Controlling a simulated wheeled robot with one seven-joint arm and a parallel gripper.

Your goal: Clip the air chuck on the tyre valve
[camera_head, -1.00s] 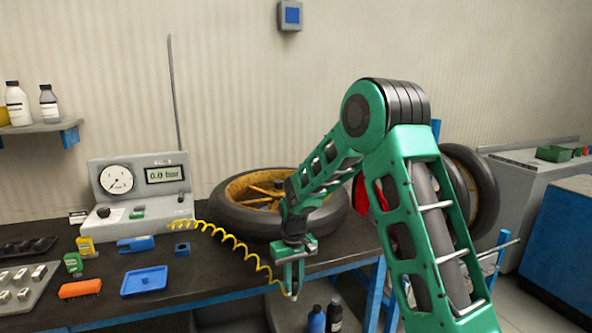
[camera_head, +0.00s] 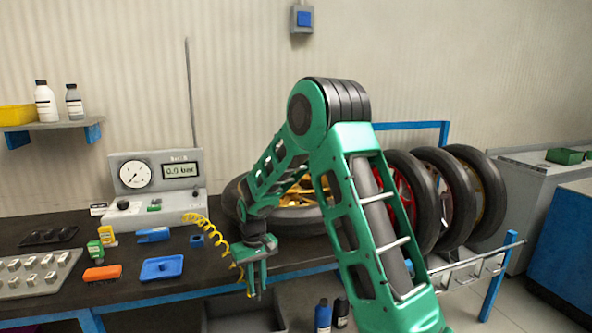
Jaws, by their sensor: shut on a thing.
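My gripper (camera_head: 254,284) points down at the front edge of the bench. It is shut on the end of the yellow coiled air hose (camera_head: 213,233); the air chuck itself is too small and too covered by the jaws to make out. The hose runs from the inflator station (camera_head: 155,185), whose display reads 0.0 bar. The tyre (camera_head: 310,222) with a gold wheel (camera_head: 300,193) lies flat on the bench behind my arm. My arm covers much of it, and I cannot see the valve.
A blue tray (camera_head: 161,268), an orange block (camera_head: 102,272) and a blue tool (camera_head: 153,235) lie on the bench, left of my gripper. Several wheels (camera_head: 465,200) stand in a rack at right. Bottles (camera_head: 322,315) stand below the bench edge.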

